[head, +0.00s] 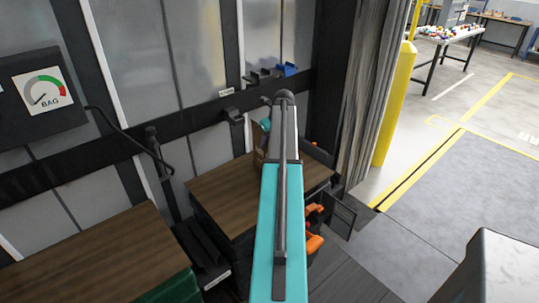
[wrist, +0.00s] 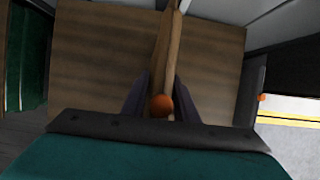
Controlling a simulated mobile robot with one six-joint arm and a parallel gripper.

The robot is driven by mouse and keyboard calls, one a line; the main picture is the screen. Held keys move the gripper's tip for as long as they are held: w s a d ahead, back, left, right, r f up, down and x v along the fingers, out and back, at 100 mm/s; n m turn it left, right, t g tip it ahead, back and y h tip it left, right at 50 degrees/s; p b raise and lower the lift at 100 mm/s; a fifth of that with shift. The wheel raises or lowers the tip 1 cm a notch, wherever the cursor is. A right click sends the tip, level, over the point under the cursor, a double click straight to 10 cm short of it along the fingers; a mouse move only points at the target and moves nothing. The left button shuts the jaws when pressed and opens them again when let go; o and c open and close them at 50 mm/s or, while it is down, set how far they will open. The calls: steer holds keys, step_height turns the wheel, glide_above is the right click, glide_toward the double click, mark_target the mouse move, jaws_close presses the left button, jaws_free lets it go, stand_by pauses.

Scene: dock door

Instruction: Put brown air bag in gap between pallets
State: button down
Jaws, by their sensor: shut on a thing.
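The brown air bag (wrist: 168,50) is held edge-on between the two jaws of my gripper (wrist: 160,98) in the wrist view. An orange round valve or cap (wrist: 160,105) shows at the bag's near end. In the head view, a small brown part of the bag (head: 257,146) shows beside my arm, which hides the rest and the jaws. The bag is over the right wood-topped pallet load (head: 225,190). The left wood-topped load (head: 105,262) has green sides. A dark gap (head: 203,250) lies between the two loads, left of the bag.
A wall panel with a gauge marked BAG (head: 42,90) and a black hose (head: 130,137) is at upper left. Orange and black items (head: 314,228) sit right of the right load. A yellow post (head: 394,105) and open floor (head: 460,185) are at right.

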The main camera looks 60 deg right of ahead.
steer(key=shift+r, duration=0.15)
steer(key=s+a+r+b, duration=0.4)
steer(key=s+a, duration=0.5)
steer(key=a, duration=0.4)
steer(key=shift+r, duration=0.4)
stand_by(0.5)
steer(key=shift+a, duration=0.1)
steer(key=shift+s, duration=0.1)
stand_by(1.4)
